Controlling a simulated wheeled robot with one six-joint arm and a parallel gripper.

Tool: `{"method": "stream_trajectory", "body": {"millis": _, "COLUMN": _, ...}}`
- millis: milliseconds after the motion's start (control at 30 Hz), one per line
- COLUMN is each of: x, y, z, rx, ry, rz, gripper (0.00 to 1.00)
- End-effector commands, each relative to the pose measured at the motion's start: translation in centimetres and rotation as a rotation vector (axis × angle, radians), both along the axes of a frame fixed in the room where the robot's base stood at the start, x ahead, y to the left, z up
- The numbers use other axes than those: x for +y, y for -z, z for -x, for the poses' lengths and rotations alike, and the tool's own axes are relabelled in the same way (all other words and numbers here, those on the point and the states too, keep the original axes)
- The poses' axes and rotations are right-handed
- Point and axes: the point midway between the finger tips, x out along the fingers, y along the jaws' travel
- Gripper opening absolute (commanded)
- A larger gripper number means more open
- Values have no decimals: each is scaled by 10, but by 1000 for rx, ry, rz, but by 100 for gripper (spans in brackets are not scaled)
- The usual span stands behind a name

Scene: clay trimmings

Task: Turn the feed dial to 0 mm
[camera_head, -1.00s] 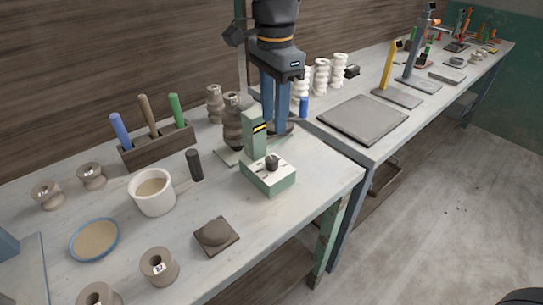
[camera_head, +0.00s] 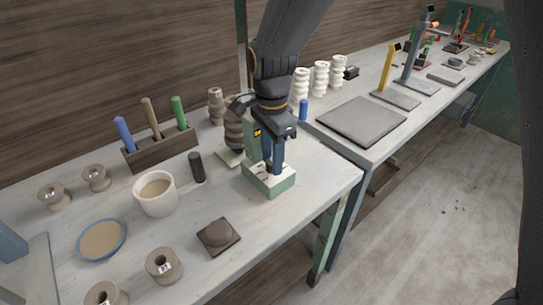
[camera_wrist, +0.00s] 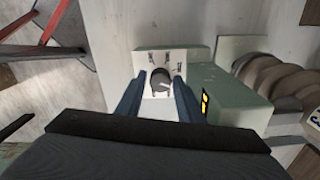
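The feed dial (camera_wrist: 161,79) is a dark round knob with a light mark, on the pale top plate of a green device (camera_wrist: 230,92). Short dark marks lie around the dial on the plate. In the head view the device (camera_head: 270,184) stands near the bench's front right edge, and my fingers mostly hide the dial. My gripper (camera_head: 272,168) points down over the plate. In the wrist view my blue fingers (camera_wrist: 160,88) are apart, one on each side of the dial, with a gap showing. I cannot read the dial's value.
A ribbed clay piece (camera_head: 233,132) stands close behind the device. Bench space in front of the device is clear.

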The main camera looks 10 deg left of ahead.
Motion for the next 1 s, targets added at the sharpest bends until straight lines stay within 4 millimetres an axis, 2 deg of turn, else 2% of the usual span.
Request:
{"method": "stream_trajectory", "body": {"millis": 233, "x": 0, "y": 1, "z": 0, "rx": -1, "ry": 0, "rz": -1, "gripper": 34}}
{"method": "stream_trajectory", "body": {"millis": 400, "x": 0, "y": 0, "z": 0, "rx": 0, "ry": 0, "rz": 0, "gripper": 5}}
{"method": "stream_trajectory", "body": {"millis": 433, "x": 0, "y": 0, "z": 0, "rx": 0, "ry": 0, "rz": 0, "gripper": 4}}
{"method": "stream_trajectory", "body": {"millis": 767, "x": 0, "y": -1, "z": 0, "rx": 0, "ry": -49, "rz": 0, "gripper": 4}}
{"method": "stream_trajectory", "body": {"millis": 1000, "x": 0, "y": -1, "z": 0, "rx": 0, "ry": -200, "rz": 0, "gripper": 4}}
